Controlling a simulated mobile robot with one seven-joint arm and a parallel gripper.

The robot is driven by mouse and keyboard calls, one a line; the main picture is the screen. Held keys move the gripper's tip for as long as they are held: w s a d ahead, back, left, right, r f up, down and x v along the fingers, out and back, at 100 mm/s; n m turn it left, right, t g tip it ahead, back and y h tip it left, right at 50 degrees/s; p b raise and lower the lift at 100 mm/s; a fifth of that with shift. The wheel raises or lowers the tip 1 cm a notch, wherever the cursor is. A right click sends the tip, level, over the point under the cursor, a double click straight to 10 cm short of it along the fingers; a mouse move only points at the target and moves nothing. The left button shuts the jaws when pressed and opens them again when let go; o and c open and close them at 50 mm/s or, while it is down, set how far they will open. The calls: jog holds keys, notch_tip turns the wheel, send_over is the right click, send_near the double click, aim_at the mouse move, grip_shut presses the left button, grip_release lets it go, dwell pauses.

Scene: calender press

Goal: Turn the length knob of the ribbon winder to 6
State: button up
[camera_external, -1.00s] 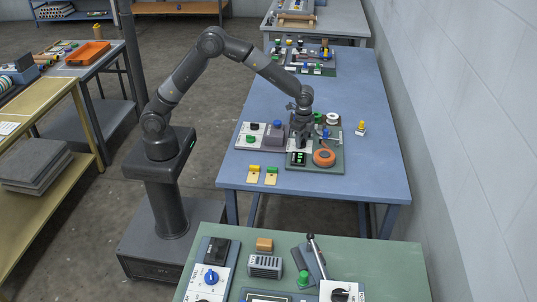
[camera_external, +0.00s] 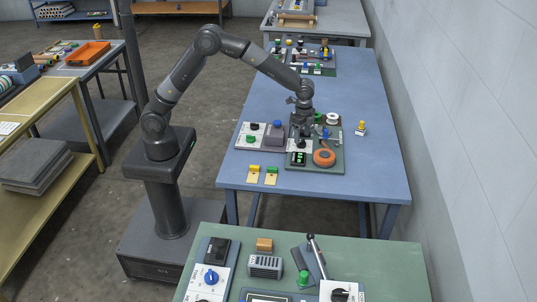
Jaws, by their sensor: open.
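The ribbon winder looks to be the green-based panel (camera_external: 332,163) on the blue table, with an orange round part and a white spool on it. A dark knob on a white plate (camera_external: 302,145) sits on its left side; I take it for the length knob, but its pointer and numbers are too small to read. My gripper (camera_external: 303,130) points down just above this knob, open and apparently empty. The gap between fingertips and knob cannot be judged well from here. A small dark display with green marks (camera_external: 298,158) lies in front of the knob.
Left of the winder is a white panel (camera_external: 245,143) with black and green knobs and a purple-grey box (camera_external: 274,136) with a blue button. A yellow-topped piece (camera_external: 361,128) stands to the right.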

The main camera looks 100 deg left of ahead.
aim_at(301, 141)
notch_tip(301, 141, up, 8)
dwell(0.5)
jog(key=s+d+r+n+t, duration=0.2)
jog(key=s+r, duration=0.4)
jog(key=s, duration=0.3)
jog(key=s+d+r+n+t, duration=0.1)
jog(key=s+d+r, duration=0.1)
jog(key=s+r, duration=0.6)
jog(key=s+d+f+n+t, duration=0.1)
jog(key=s+f+n+t, duration=0.1)
jog(key=s, duration=1.8)
notch_tip(301, 141, down, 2)
jog(key=shift+d+f+n+t, duration=0.15)
jog(key=shift+n+t, duration=0.15)
jog(key=shift+n, duration=0.2)
